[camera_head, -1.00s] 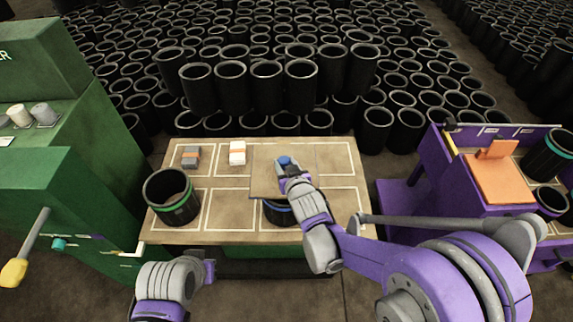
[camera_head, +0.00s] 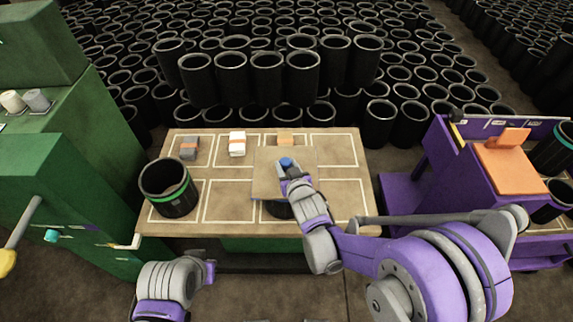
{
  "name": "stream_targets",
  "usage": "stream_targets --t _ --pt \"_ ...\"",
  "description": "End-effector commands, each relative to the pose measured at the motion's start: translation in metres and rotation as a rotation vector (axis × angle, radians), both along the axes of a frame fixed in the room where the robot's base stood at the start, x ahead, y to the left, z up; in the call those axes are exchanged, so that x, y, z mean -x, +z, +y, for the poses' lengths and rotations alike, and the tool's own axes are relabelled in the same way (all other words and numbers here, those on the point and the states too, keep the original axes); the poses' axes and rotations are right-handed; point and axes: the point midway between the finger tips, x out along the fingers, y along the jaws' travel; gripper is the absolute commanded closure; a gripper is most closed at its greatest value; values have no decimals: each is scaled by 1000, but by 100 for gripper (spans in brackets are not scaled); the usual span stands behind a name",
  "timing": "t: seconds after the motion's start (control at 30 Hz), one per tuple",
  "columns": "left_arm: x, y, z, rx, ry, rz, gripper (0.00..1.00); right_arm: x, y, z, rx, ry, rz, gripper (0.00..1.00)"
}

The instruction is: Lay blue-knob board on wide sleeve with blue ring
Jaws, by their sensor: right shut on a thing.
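The blue-knob board (camera_head: 267,184) is a flat tan square over the front middle of the table. Its blue knob (camera_head: 286,162) is at my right gripper (camera_head: 287,168), which is shut on it. A dark wide sleeve (camera_head: 279,210) stands under the board. The board and my arm hide its top, and its blue ring hardly shows now. I cannot tell whether the board touches the rim. My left gripper (camera_head: 210,270) is low at the left, in front of the table, away from the board. Its jaws are too unclear to read.
A black sleeve with a green ring (camera_head: 170,188) stands at the table's left. A grey block (camera_head: 189,148), a white block (camera_head: 237,144) and a tan block (camera_head: 285,138) lie along the back. A purple cart (camera_head: 402,200) is right, a green machine (camera_head: 70,170) left. The table's right cells are clear.

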Motion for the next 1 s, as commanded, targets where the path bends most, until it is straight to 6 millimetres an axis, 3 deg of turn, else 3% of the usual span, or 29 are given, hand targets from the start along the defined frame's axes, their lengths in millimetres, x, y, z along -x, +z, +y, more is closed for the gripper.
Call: stream_targets --t 0.73,0.77,0.93,1.0 --pt "1 -11 0 0 0 4 100 0 -13 0 0 0 -1 100" --pt "1 -11 0 0 0 3 100 0 -12 0 0 0 -1 50" --pt "1 -10 0 0 0 3 100 0 -11 0 0 0 0 21" --pt "1 -10 0 0 0 3 100 0 -11 0 0 0 0 21"
